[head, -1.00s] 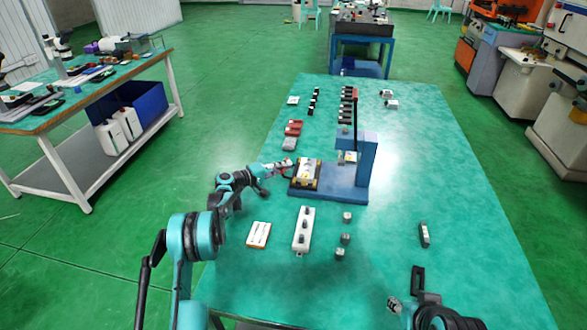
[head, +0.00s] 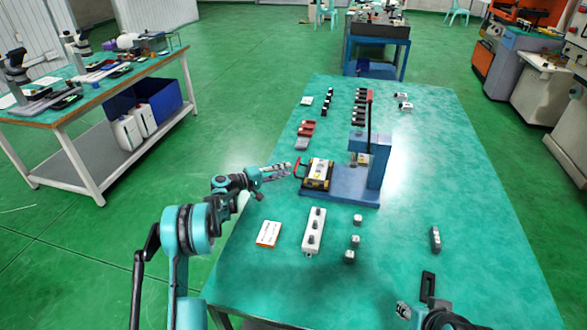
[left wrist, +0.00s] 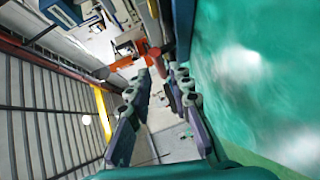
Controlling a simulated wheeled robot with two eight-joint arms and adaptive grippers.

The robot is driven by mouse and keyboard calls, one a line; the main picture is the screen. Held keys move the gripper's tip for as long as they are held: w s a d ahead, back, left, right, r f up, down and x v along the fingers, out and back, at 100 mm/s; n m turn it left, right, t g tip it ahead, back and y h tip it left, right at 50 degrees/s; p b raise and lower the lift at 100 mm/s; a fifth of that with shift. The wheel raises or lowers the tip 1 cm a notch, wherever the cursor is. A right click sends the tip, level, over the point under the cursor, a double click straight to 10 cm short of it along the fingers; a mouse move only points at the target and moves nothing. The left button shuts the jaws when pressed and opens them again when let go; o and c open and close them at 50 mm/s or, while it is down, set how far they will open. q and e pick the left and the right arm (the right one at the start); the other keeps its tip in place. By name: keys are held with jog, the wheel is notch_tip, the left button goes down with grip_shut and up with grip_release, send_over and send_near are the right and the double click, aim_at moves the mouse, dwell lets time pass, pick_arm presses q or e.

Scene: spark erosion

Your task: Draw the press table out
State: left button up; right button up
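The blue press (head: 377,165) stands on the green table with a flat blue base. Its press table (head: 318,174), dark with a yellow-and-white block on it, sits at the left part of the base, left of the column. A red handle (head: 298,169) sticks out on its left side. My left gripper (head: 284,170) is left of the handle, pointing at it and apart from it. In the left wrist view its fingers (left wrist: 163,95) are spread with nothing between them; a red part shows beyond the tips (left wrist: 154,54). My right gripper (head: 416,298) is at the bottom, partly cut off.
A white strip with dark knobs (head: 314,231) and an orange-and-white card (head: 268,234) lie in front of the press. Small grey blocks (head: 355,241) lie right of the strip. Red and grey pieces (head: 304,130) lie behind. The table's right side is mostly clear.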

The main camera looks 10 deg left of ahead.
pick_arm(q)
jog(key=v, duration=0.6)
jog(key=s+d+r+m+g+y, duration=0.2)
jog(key=s+d+r+y, duration=0.1)
jog(key=s+d+r, duration=0.4)
jog(key=s+d+r+m+g+y, duration=0.15)
jog(key=s+d+r, duration=0.35)
jog(key=s, duration=0.5)
jog(key=s+f+m+y, duration=0.2)
jog(key=s+y, duration=0.1)
jog(key=s, duration=1)
jog(key=s+f+m+g+y, duration=0.1)
jog(key=s+f+m+y, duration=0.1)
jog(key=s, duration=1.1)
jog(key=shift+s+a+f+y, duration=0.2)
jog(key=shift+a+f+y, duration=0.25)
jog(key=shift+y, duration=0.5)
